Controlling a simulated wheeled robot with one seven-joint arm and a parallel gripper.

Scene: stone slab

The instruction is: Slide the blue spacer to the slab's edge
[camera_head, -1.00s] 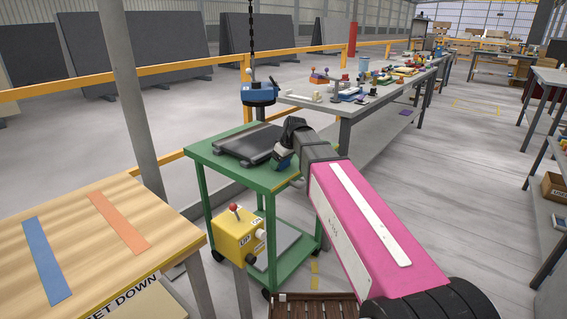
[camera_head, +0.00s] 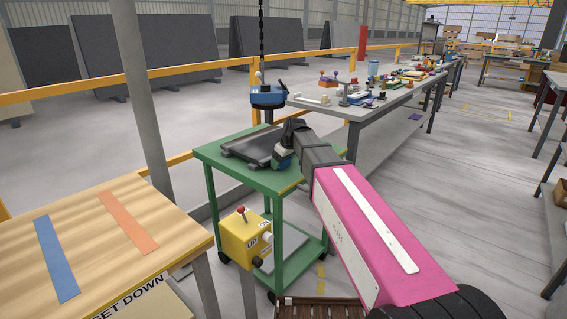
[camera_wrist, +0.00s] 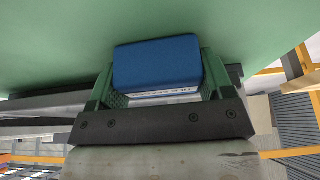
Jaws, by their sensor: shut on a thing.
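The blue spacer (camera_wrist: 157,63) is a small blue block with a pale printed label on one side. In the wrist view it sits between the two green fingers of my gripper (camera_wrist: 157,80), which is shut on it. In the head view my gripper (camera_head: 283,158) is at the right end of the dark grey slab (camera_head: 246,148), over the green cart's top. The spacer is mostly hidden there, and I cannot tell whether it touches the slab.
The green cart (camera_head: 262,183) carries the slab. A yellow box (camera_head: 240,238) with a red-knobbed lever stands in front. A wooden table (camera_head: 185,228) with blue and orange strips is at left. A blue hoist unit (camera_head: 267,97) hangs on a chain behind the cart.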

